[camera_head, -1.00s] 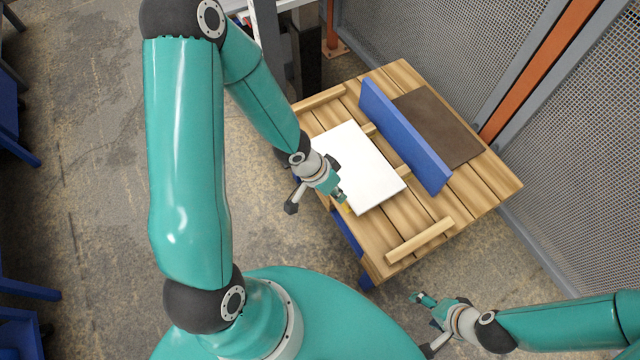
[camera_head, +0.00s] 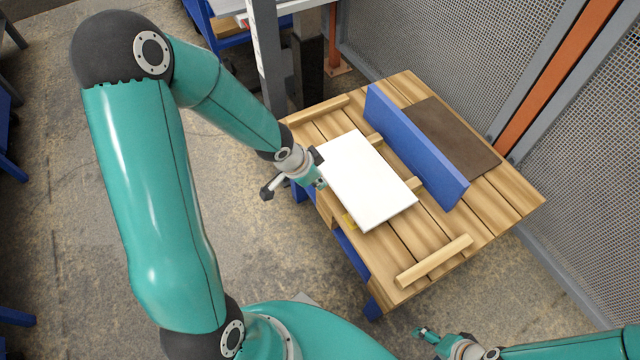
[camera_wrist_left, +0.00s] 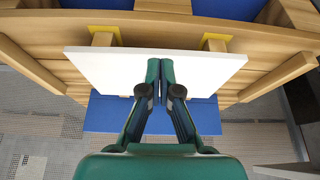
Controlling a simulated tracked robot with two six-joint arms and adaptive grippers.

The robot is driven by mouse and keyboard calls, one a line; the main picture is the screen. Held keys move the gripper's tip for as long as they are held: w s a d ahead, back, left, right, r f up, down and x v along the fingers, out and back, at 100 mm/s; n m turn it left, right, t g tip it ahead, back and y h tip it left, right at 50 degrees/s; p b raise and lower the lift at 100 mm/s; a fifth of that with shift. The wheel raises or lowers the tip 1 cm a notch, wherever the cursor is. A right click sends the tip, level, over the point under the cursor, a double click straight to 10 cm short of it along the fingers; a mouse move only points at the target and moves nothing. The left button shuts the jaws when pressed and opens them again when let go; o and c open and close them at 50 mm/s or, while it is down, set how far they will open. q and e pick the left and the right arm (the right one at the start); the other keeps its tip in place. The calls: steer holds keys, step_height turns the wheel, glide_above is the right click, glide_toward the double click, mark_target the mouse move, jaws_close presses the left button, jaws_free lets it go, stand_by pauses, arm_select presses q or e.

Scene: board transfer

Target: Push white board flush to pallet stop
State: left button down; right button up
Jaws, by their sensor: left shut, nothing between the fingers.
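The white board (camera_head: 367,180) lies flat on runners of the wooden pallet (camera_head: 402,244). The blue upright stop (camera_head: 415,150) stands to its right. A gap with bare wood shows between board and stop in the head view. My left gripper (camera_head: 321,182) is at the board's left edge, its fingers closed together and empty. I cannot tell if it touches the board. In the left wrist view, the closed fingertips (camera_wrist_left: 160,66) overlap the white board (camera_wrist_left: 108,70). My right gripper (camera_head: 426,333) is low in the head view, away from the pallet; its opening is unclear.
A brown mat (camera_head: 450,138) lies beyond the stop. Wooden strips (camera_head: 436,262) lie along the pallet's ends. Yellow pieces (camera_wrist_left: 215,38) sit at the runner ends. Mesh fencing (camera_head: 590,190) with an orange post stands behind the pallet. Open floor lies to the left.

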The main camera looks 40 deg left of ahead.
mark_target(351, 180)
arm_select(q)
steer(key=shift+m, duration=0.3)
steer(key=shift+w+d+f+b, duration=0.3)
steer(key=shift+w+f+b, duration=0.3)
steer(key=shift+f, duration=0.2)
steer(key=shift+w+d+f+b, duration=0.3)
steer(key=shift+w+f+b, duration=0.25)
steer(key=shift+f, duration=0.25)
steer(key=shift+w+d+f+b, duration=0.3)
steer(key=shift+w+f+b, duration=0.25)
steer(key=shift+f, duration=0.25)
steer(key=shift+w+d+p, duration=0.3)
steer(key=shift+w+p, duration=0.1)
steer(key=shift+w, duration=0.4)
steer(key=shift+w+d+p, duration=0.35)
steer(key=shift+w+p, duration=0.05)
steer(key=shift+w, duration=0.4)
steer(key=shift+w+d+p, duration=0.3)
steer(key=shift+w+p, duration=0.1)
steer(key=shift+w, duration=0.4)
